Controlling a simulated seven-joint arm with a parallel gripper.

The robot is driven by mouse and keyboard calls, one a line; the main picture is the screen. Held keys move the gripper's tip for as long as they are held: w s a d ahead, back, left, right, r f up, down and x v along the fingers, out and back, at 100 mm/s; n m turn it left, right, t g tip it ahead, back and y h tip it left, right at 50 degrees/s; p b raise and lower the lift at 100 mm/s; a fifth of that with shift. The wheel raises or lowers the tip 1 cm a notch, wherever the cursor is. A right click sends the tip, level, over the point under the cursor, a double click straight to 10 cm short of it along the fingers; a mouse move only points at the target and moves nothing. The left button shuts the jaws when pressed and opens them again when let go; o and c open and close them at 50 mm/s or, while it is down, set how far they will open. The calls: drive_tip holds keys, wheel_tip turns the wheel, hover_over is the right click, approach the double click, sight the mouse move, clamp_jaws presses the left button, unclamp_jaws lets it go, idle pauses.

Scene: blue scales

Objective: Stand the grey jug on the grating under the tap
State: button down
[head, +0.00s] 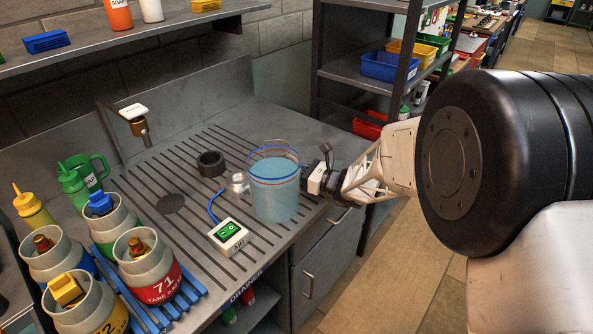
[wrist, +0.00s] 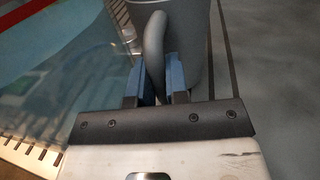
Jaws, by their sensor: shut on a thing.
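The grey jug (wrist: 191,40) shows in the wrist view, cut off by the top edge. My gripper (wrist: 155,78) is shut on its upright handle (wrist: 154,45), a blue-padded finger on each side. In the head view my gripper (head: 315,178) is at the right of a clear, bluish tank (head: 274,200), and the jug cannot be made out there. Whether the jug's base touches the surface is not shown. The tap (head: 137,119) is on the back wall, left of my gripper. The slotted grating (head: 190,225) covers the draining board below it.
The tank stands between my gripper and the tap; it also shows in the wrist view (wrist: 60,75). A dark ring (head: 210,163), a small metal pump (head: 238,183) and a green switch box (head: 228,235) are on the board. Several labelled pots (head: 150,270) stand front left.

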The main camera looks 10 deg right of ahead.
drive_tip(key=shift+f, duration=0.15)
drive_tip(key=c, duration=1.4)
unclamp_jaws()
drive_tip(key=shift+d+r, duration=0.1)
drive_tip(key=shift+r, duration=0.1)
drive_tip(key=shift+s+d, duration=0.35)
drive_tip(key=shift+d, duration=0.2)
drive_tip(key=v, duration=1)
drive_tip(key=shift+s+d, duration=0.2)
